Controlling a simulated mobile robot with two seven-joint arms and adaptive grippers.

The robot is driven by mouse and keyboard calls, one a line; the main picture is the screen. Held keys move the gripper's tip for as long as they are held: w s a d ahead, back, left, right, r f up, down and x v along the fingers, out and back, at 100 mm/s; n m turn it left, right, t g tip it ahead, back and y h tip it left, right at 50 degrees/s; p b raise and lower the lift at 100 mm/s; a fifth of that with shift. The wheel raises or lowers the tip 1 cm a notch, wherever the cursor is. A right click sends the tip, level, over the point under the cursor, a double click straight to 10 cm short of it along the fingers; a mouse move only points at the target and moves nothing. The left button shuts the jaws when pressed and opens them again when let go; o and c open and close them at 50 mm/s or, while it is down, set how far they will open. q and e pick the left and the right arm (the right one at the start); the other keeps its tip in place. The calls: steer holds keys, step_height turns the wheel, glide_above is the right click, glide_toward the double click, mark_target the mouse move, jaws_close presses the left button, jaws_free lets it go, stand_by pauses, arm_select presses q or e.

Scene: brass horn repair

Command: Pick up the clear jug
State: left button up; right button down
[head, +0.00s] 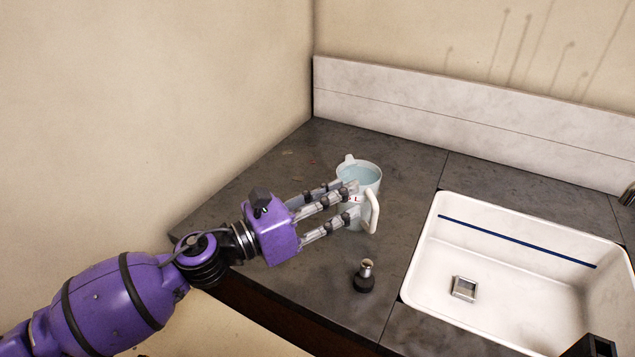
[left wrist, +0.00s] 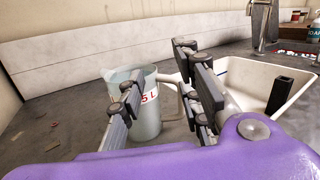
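The clear jug (head: 362,174) stands upright on the dark worktop, left of the sink. It is see-through and pale blue, with a spout at the back left and a white handle (head: 374,212) toward the front right. In the left wrist view the jug (left wrist: 147,122) shows red "5 L" lettering. My left gripper (head: 354,200) reaches in from the left at the jug, its fingers spread and hiding part of the jug's side. In the left wrist view its fingers (left wrist: 160,65) are apart, with the jug showing between them. I cannot tell whether they touch it. My right gripper is not in view.
A small dark item with a metal top (head: 364,278) stands in front of the jug. A white sink (head: 420,250) holds a small square metal piece (head: 464,289). A low pale backsplash (head: 440,105) runs behind. The worktop (head: 290,165) left of the jug is mostly clear.

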mark_target(372, 217)
arm_select(q)
steer(key=shift+m+g, duration=0.6)
steer(key=shift+m, duration=0.2)
steer(key=s+f, duration=0.2)
steer(key=f, duration=0.1)
steer(key=s+a+f, duration=0.1)
steer(key=shift+f, duration=0.4)
steer(key=shift+d+f, duration=0.15)
steer(key=shift+d, duration=0.15)
steer(key=x, duration=0.3)
steer(key=p+x, duration=0.1)
steer(key=x, duration=0.2)
steer(key=shift+w+d+f, duration=0.2)
steer(key=shift+d, duration=0.2)
steer(key=shift+w+d+f, duration=0.1)
steer(key=shift+w+d, duration=0.05)
steer(key=shift+d, duration=0.05)
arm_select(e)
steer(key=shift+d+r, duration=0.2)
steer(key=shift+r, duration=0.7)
arm_select(q)
steer(key=shift+c, duration=0.5)
jaws_close()
